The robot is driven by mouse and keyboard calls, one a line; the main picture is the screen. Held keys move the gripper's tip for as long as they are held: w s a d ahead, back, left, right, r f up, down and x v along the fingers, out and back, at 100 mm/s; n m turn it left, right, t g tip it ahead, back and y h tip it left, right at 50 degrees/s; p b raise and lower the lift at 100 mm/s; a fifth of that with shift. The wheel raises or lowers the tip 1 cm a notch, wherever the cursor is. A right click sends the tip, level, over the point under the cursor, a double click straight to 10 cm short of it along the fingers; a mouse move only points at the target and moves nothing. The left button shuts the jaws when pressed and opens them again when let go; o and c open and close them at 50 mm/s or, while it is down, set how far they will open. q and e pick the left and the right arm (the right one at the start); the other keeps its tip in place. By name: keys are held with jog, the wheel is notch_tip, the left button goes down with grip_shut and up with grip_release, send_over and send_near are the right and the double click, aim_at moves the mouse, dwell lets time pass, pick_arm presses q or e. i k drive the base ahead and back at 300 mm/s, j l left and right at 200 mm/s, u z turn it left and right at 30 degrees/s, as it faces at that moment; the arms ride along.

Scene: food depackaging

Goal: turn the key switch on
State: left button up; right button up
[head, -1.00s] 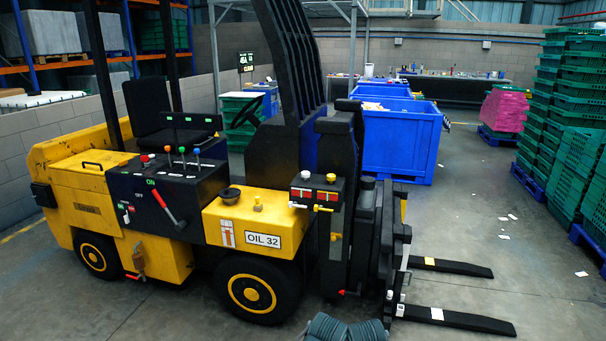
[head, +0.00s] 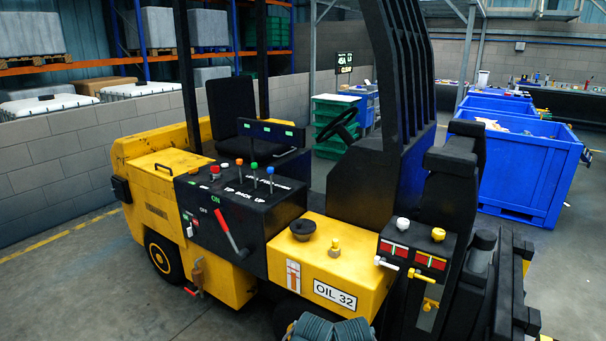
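The yellow and black forklift (head: 163,183) fills the middle of the head view. Its black side panel (head: 256,222) has an "ON" label, a red-handled lever (head: 229,232) slanting down to the right, and small red and white items (head: 192,225) at its left edge. I cannot tell for sure which of these is the key switch; the details are too small. Neither of my grippers is in view.
A control box (head: 410,258) with red displays stands at the right of the forklift, beside the black mast. A blue bin (head: 530,175) stands behind at the right. A grey block wall (head: 60,165) runs along the left. Bare floor (head: 70,280) is at the lower left.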

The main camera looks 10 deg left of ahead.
aim_at(214, 174)
jog(key=i+j+z, duration=0.1)
jog(key=i+j, duration=0.2)
jog(key=i+j+z, duration=0.15)
jog(key=i+j, duration=0.2)
jog(key=j, duration=0.2)
jog(key=i+j+z, duration=0.1)
jog(key=i+j, duration=0.15)
jog(key=j, duration=0.25)
jog(key=j+z, duration=0.4)
jog(key=j, duration=1.35)
